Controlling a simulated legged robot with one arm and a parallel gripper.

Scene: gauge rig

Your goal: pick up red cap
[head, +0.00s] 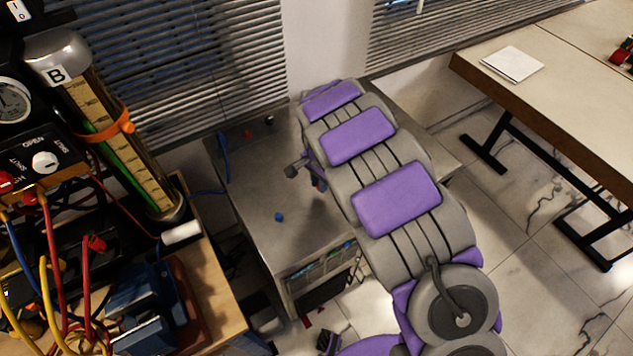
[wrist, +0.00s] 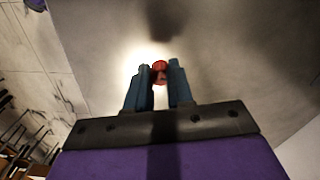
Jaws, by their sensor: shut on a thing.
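The red cap (wrist: 159,66) is between the two blue fingers of my gripper (wrist: 159,72) in the wrist view. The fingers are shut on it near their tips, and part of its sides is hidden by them. A grey surface lies behind it; I cannot tell whether the cap touches that surface. In the head view my arm covers much of the grey table (head: 255,190), and the held cap cannot be made out clearly there.
A small blue object (head: 279,217) and a small red object (head: 248,134) lie on the grey table. A gauge rig with cables and a labelled cylinder (head: 105,125) stands at the left. A light table (head: 570,85) with a white pad (head: 513,63) stands at the right.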

